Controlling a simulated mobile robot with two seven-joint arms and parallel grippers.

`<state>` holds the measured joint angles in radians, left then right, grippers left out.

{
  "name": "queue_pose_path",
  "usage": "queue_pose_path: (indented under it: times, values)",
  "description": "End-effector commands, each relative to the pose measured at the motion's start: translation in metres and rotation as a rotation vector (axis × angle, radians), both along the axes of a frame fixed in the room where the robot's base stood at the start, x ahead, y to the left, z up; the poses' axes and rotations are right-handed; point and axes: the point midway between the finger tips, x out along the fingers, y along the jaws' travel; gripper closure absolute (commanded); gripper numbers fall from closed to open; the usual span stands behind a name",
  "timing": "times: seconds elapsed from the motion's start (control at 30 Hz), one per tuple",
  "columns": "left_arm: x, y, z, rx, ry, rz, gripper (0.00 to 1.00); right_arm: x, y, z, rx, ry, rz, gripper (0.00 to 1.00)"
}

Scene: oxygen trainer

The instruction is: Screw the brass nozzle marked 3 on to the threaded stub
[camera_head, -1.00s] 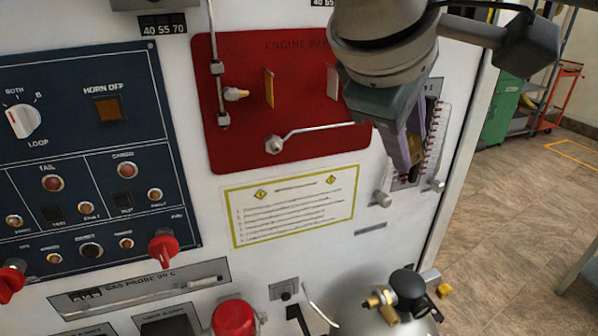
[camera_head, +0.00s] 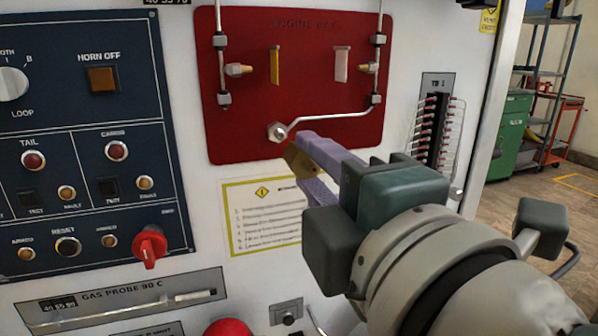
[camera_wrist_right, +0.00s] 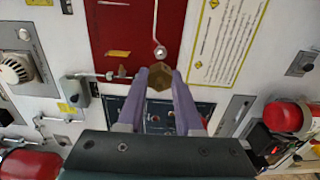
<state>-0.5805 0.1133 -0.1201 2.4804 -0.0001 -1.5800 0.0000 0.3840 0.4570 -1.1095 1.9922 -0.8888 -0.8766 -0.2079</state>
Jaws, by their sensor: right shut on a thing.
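My right gripper (camera_head: 304,160) is shut on a brass nozzle (camera_head: 299,163), held between the tips of its purple fingers. In the right wrist view the nozzle (camera_wrist_right: 160,77) shows as a hexagonal brass piece between the two fingertips. No number on it can be read. A silver fitting (camera_head: 277,132), apparently the threaded stub, sits at the lower left end of a bent pipe on the red panel (camera_head: 240,140). In the right wrist view this fitting (camera_wrist_right: 160,52) is just beyond the nozzle. The nozzle looks apart from it, slightly below and right in the head view. My left gripper is out of view.
A yellow-bordered notice (camera_head: 262,218) is on the white wall below the red panel. The blue control panel (camera_head: 85,160) with a red knob (camera_head: 149,245) is at the left. A black terminal strip (camera_head: 432,125) with thin wires is at the right.

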Motion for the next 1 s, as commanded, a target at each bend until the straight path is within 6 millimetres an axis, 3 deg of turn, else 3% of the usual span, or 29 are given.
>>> queue_pose_path:
  times: [0.2,0.7,1.0]
  values:
    - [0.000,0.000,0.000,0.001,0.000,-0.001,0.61,-0.001,-0.002,-0.001,0.001,0.000,-0.008,1.00]
    - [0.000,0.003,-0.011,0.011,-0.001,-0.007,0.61,0.044,0.012,-0.002,-0.002,-0.004,-0.009,1.00]
    - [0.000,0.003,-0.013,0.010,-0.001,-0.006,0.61,0.056,0.016,-0.001,0.000,-0.002,-0.009,1.00]
